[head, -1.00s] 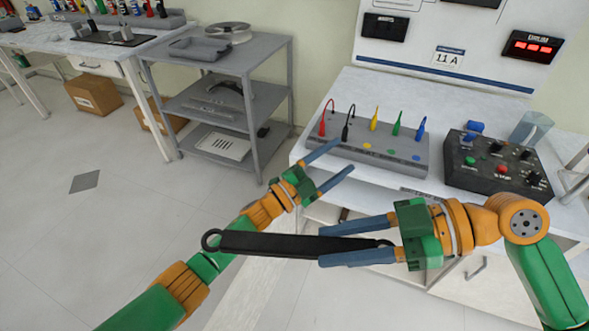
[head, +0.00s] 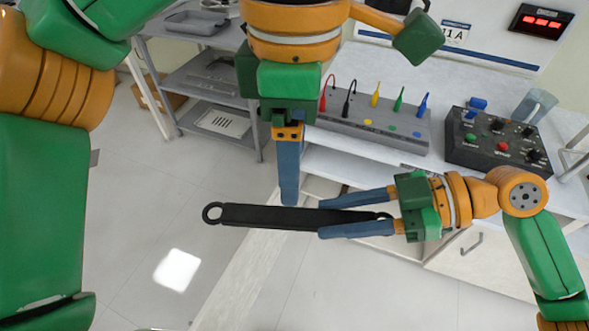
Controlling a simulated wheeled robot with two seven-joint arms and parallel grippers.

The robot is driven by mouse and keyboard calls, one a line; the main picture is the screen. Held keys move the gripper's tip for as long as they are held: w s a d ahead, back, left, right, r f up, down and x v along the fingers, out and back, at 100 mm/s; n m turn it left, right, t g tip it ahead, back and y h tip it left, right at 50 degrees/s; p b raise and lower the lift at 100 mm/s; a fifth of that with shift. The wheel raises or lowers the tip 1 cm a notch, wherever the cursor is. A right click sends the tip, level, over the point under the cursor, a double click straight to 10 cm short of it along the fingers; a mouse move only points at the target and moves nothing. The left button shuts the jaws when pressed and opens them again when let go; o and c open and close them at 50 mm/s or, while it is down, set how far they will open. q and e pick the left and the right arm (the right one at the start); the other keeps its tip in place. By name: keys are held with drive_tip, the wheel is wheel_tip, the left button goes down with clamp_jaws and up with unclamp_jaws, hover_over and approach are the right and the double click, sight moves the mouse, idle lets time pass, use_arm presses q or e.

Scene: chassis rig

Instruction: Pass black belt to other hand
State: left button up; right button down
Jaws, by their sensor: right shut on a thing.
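The black belt (head: 262,216) is a long dark strap with a ring at its left end. It lies level in the air across the middle of the head view. My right gripper (head: 322,218) is shut on its right part, with one blue finger above it and one below in the picture. My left gripper (head: 289,196) points down from above, its fingertip at the belt's upper edge in the picture, left of the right gripper. Only one left finger shows clearly, so its opening and any contact with the belt cannot be told.
A white bench behind holds a grey panel (head: 395,137) with several coloured leads and a black control box (head: 497,143). A grey shelf unit (head: 205,75) stands at the back left. Floor lies open below left of the belt.

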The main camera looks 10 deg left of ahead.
sight(295, 213)
use_arm(q)
wheel_tip(295, 213, down, 10)
drive_tip(key=shift+d+f, duration=0.1)
drive_tip(key=shift+f, duration=0.1)
clamp_jaws()
use_arm(e)
drive_tip(key=shift+c, duration=2.1)
unclamp_jaws()
drive_tip(key=shift+w+d, duration=0.1)
